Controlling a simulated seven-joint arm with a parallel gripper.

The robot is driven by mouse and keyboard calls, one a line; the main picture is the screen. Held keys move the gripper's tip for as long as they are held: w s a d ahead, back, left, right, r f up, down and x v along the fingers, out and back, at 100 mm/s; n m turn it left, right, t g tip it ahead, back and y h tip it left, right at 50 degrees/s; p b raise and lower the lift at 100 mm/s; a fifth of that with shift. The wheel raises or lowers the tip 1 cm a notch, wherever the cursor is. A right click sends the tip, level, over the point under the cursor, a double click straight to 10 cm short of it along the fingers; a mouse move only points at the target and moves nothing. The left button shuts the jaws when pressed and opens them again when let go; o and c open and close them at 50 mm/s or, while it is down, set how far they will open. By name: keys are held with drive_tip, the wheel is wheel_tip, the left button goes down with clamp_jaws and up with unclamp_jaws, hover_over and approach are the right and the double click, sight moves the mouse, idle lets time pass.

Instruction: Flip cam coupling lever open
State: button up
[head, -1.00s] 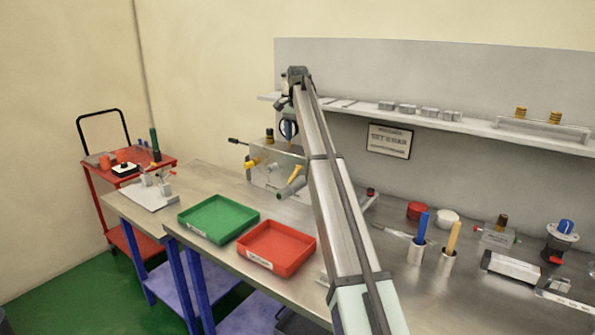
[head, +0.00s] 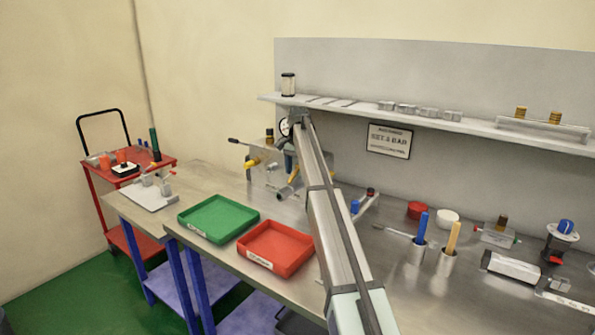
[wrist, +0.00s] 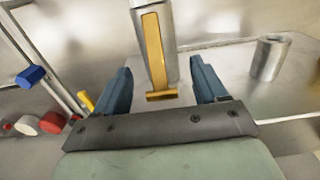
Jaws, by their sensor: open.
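The cam coupling (wrist: 139,40) is a grey metal cylinder with a yellow lever (wrist: 154,50) lying along it, in the upper middle of the wrist view. The lever's near end has a short yellow crosspiece. In the head view the coupling (head: 286,191) sticks out from the panel on the bench, with the yellow lever (head: 294,175) partly hidden by my gripper. My gripper (wrist: 161,66) is open and empty, with one blue finger on each side of the lever. Gaps show between the fingers and the lever in the wrist view. The gripper also shows beside the coupling in the head view (head: 289,161).
The panel (head: 262,172) carries another yellow handle (head: 252,163) and a gauge (head: 284,127). A metal cylinder (wrist: 269,57) stands right in the wrist view. A rail with a blue knob (wrist: 31,76) is on the left. Green (head: 203,234) and red (head: 262,262) trays sit in front.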

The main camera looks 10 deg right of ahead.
drive_tip(key=shift+f, duration=0.15)
clamp_jaws()
idle(0.7)
